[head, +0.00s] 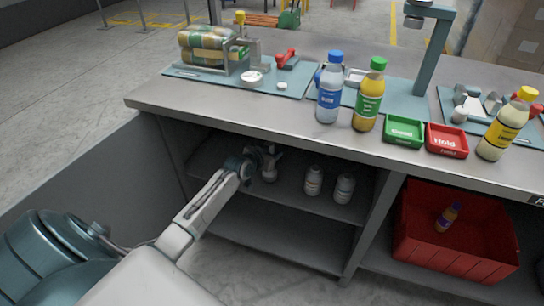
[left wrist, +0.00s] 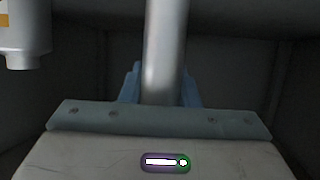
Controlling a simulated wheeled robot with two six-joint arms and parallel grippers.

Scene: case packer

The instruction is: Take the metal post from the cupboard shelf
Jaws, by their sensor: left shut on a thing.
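The metal post (left wrist: 165,45) is a smooth grey cylinder standing between the blue fingers of my left gripper (left wrist: 160,88) in the left wrist view. In the head view my left gripper (head: 258,158) reaches into the cupboard, over the upper shelf (head: 290,194). It is shut on the post, whose grey lower part (head: 269,173) shows beside the fingers. The post's far end runs out of the wrist picture. I cannot tell whether its base touches the shelf. My right gripper is not in view.
Two white bottles (head: 313,181) (head: 344,188) stand right of the gripper on the same shelf. The counter (head: 220,107) overhangs the opening and carries bottles, trays and fixtures. A red crate (head: 455,240) with a bottle sits in the right bay. The lower shelf (head: 290,240) looks empty.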

